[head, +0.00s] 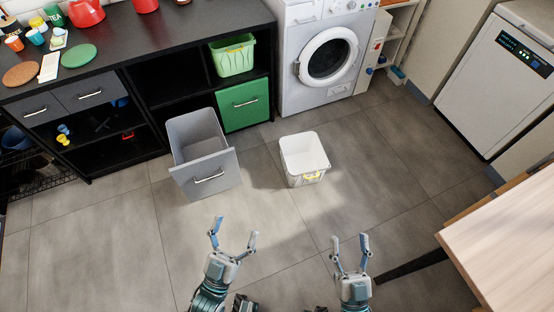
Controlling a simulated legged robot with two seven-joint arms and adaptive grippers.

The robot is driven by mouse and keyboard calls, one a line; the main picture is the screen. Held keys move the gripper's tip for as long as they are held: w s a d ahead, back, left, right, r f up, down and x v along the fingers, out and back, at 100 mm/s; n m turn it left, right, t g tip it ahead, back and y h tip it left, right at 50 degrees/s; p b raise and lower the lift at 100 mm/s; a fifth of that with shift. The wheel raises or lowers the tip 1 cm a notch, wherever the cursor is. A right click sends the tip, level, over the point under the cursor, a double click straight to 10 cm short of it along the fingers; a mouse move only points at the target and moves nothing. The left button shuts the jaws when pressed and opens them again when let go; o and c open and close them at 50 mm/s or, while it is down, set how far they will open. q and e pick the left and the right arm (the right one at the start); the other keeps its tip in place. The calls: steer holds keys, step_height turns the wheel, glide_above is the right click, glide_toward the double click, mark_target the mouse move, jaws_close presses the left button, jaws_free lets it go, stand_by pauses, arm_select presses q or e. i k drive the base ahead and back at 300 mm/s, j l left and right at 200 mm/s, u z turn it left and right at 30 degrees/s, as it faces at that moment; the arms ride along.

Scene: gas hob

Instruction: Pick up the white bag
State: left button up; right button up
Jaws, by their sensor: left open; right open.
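A white, open-topped, bag-like container (304,158) with yellow handles stands upright on the grey floor, right of centre. It is the only thing in view that fits the white bag, and it looks empty. My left gripper (234,238) is open and empty, in front of the bag and to its left. My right gripper (350,242) is open and empty, in front of the bag and to its right. Both grippers are apart from the bag.
A grey drawer box (200,155) stands on the floor left of the bag. Behind are a dark shelf unit (165,40), a green drawer (244,104) and a washing machine (325,60). A wooden table (510,235) stands at right. Floor (110,235) is clear at front left.

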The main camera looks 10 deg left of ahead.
mark_target(305, 161)
steer(key=i, duration=1.15)
steer(key=i+z, duration=0.1)
steer(key=z, duration=0.3)
steer(key=i+z, duration=0.1)
steer(key=z, duration=0.3)
steer(key=i+z, duration=0.1)
steer(key=z, duration=0.3)
